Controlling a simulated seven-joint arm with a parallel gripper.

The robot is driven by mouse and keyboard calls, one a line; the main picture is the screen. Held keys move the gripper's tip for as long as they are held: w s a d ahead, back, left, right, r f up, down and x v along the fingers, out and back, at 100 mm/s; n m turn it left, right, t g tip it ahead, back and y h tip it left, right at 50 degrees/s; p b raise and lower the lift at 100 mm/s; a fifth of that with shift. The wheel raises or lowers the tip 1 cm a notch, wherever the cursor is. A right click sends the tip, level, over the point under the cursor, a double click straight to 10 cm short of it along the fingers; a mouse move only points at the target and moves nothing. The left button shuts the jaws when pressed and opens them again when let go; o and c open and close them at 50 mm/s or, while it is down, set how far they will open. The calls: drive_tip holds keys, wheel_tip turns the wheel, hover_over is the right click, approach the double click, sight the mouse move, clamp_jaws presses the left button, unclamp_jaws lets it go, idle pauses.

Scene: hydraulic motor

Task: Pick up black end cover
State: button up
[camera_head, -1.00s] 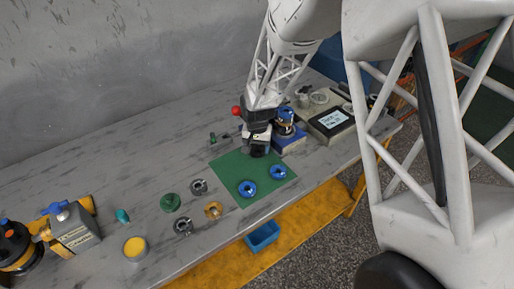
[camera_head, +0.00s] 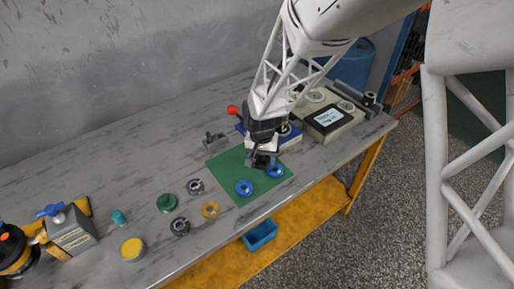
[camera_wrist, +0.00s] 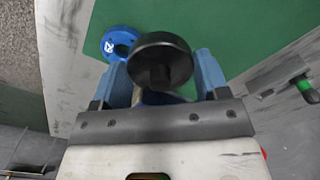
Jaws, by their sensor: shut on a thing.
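The black end cover (camera_wrist: 160,52) is a round dark disc with a narrower dark part at its middle. In the wrist view it sits between the two blue fingers of my gripper (camera_wrist: 163,72), which is shut on it. In the head view my gripper (camera_head: 262,160) is over the green mat (camera_head: 225,163), near its back right part. The cover is small and dark there and hard to tell from the fingers. In the wrist view the cover appears above the green mat, partly hiding blue behind it.
Two blue rings (camera_head: 244,188) (camera_head: 276,171) lie on the mat. Left of it are grey rings (camera_head: 195,186), an orange ring (camera_head: 211,210) and a green disc (camera_head: 166,203). A blue fixture (camera_head: 292,139) stands close behind my gripper, beside a device with a screen (camera_head: 329,117).

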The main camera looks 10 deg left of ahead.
drive_tip(key=shift+s+d+r, duration=0.1)
drive_tip(key=shift+s+d, duration=0.35)
drive_tip(key=shift+s, duration=0.5)
drive_tip(key=shift+s+d+r, duration=0.1)
drive_tip(key=shift+s+d, duration=0.3)
drive_tip(key=shift+s, duration=0.55)
drive_tip(key=shift+s+d+r, duration=0.1)
drive_tip(key=shift+s+d, duration=0.35)
drive_tip(key=shift+s, duration=0.5)
drive_tip(key=shift+r, duration=0.3)
drive_tip(key=shift+r, duration=0.35)
drive_tip(key=shift+r, duration=0.15)
drive_tip(key=w+r, duration=0.4)
drive_tip(key=w, duration=0.3)
drive_tip(key=w+d+r, duration=0.1)
drive_tip(key=w+r, duration=0.3)
drive_tip(key=w, duration=0.4)
drive_tip(key=w+d+r, duration=0.1)
drive_tip(key=w+r, duration=0.3)
drive_tip(key=w, duration=0.4)
drive_tip(key=shift+w, duration=0.15)
drive_tip(key=shift+f, duration=0.2)
